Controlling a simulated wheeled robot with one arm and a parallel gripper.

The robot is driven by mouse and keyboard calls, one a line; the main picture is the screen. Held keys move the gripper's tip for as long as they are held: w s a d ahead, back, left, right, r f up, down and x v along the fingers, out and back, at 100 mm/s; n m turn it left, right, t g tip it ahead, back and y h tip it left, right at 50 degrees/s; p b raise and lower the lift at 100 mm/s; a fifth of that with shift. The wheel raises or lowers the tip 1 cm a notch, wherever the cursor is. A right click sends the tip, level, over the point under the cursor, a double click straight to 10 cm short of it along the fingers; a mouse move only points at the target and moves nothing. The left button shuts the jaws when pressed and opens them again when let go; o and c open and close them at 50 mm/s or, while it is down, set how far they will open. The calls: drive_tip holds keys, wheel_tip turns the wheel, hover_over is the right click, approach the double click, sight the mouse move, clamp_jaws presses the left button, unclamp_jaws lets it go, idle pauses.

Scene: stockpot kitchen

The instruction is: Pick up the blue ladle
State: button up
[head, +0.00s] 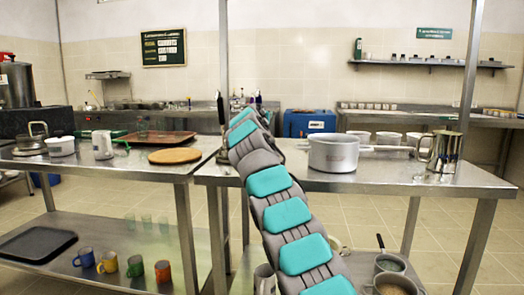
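I cannot pick out a blue ladle in the head view. My arm runs from the bottom middle up over the right steel table (400,180), near its left end. Its far end (246,116) points away from me, and the arm's own links hide most of my gripper. I cannot see whether it is open, shut or holding anything. A dark upright handle-like thing (220,108) shows just left of the arm's end; I cannot tell what it belongs to.
A grey pot (333,155) and a shiny metal jug (443,152) stand on the right table. The left table (120,163) holds a round wooden board (175,156) and a brown tray (157,138). Several mugs (135,266) stand on its lower shelf. A blue box (309,123) is behind.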

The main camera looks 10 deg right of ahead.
drive_tip(key=shift+c, duration=0.2)
clamp_jaws()
idle(1.1)
